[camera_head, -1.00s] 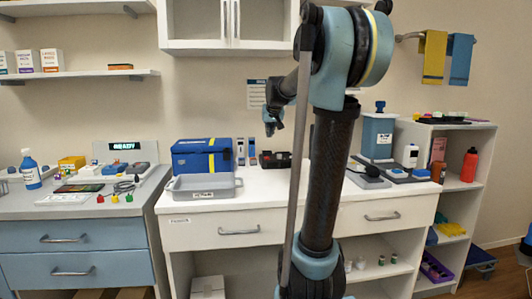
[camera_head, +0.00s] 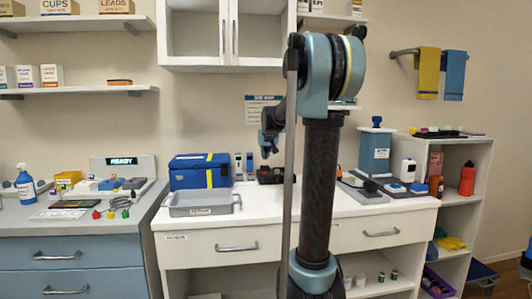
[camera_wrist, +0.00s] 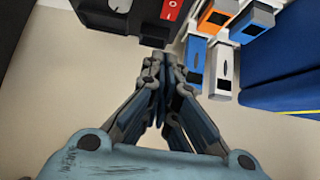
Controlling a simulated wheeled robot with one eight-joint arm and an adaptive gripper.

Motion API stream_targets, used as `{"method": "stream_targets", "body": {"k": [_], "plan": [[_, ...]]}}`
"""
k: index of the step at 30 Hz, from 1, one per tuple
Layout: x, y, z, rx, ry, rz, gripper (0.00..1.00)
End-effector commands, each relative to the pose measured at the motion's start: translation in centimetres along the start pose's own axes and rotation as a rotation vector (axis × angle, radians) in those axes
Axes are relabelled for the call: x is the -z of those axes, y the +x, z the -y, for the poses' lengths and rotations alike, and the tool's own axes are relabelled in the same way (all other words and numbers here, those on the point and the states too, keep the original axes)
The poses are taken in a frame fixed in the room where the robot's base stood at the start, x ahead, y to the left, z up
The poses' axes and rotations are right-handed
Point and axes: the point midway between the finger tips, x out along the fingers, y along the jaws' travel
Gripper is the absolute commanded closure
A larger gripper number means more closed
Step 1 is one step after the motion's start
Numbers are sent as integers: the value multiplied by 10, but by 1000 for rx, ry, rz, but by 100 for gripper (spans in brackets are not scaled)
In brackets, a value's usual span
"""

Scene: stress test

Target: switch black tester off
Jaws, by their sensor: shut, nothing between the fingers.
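The black tester (camera_head: 270,175) stands on the white counter, partly hidden behind my arm in the head view. In the wrist view the black tester (camera_wrist: 118,18) fills the top left, with a red rocker switch (camera_wrist: 171,10) bearing white marks at its right end. Which way the switch is set I cannot tell. My gripper (camera_head: 267,153) hangs above the tester in the head view. In the wrist view my gripper (camera_wrist: 168,72) has its fingers together and empty, pointing towards the tester's switch end; I see no clear contact.
Small orange, blue and white devices (camera_wrist: 196,62) stand right beside the tester. A blue case (camera_head: 200,172) is left of them, with a grey tray (camera_head: 200,207) in front. A blue-grey canister (camera_head: 375,150) stands to the right. The counter's front middle is clear.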

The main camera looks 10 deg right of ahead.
Motion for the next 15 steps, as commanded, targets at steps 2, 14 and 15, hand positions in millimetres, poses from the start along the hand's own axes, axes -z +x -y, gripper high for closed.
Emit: {"method": "stream_targets", "body": {"k": [2, 14, 15], "plan": [[0, 13, 0, 0, 0, 0, 100], [-21, 56, 0, 0, 0, 0, 100], [-23, 58, 0, 0, 0, 0, 100]]}}
